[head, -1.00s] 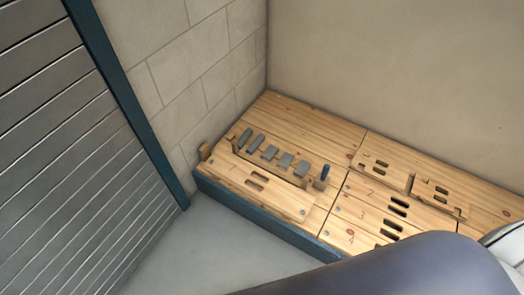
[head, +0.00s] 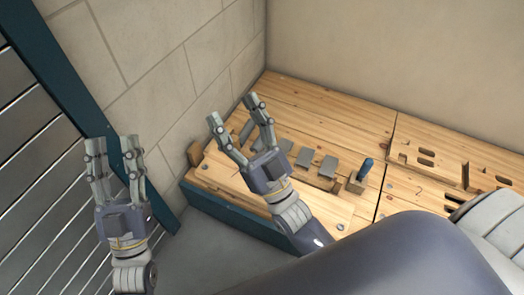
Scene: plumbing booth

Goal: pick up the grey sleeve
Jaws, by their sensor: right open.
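A row of small grey pieces lies on the wooden bench: a rounded one (head: 246,132) at the left, partly behind my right gripper, and flat-looking ones (head: 305,158) to its right. I cannot tell for sure which is the grey sleeve; the rounded piece looks most like one. My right gripper (head: 233,110) is open and empty, its fingers spread in front of the left end of the row, hiding part of it. I cannot tell whether it touches anything. My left gripper (head: 113,145) is open and empty at the far left, away from the bench.
A blue-handled piece (head: 365,169) stands in a wooden block at the row's right end. Slotted wooden boards (head: 425,165) lie farther right. A block wall (head: 165,75) stands behind and left of the bench, with a slatted metal shutter (head: 45,190) farther left.

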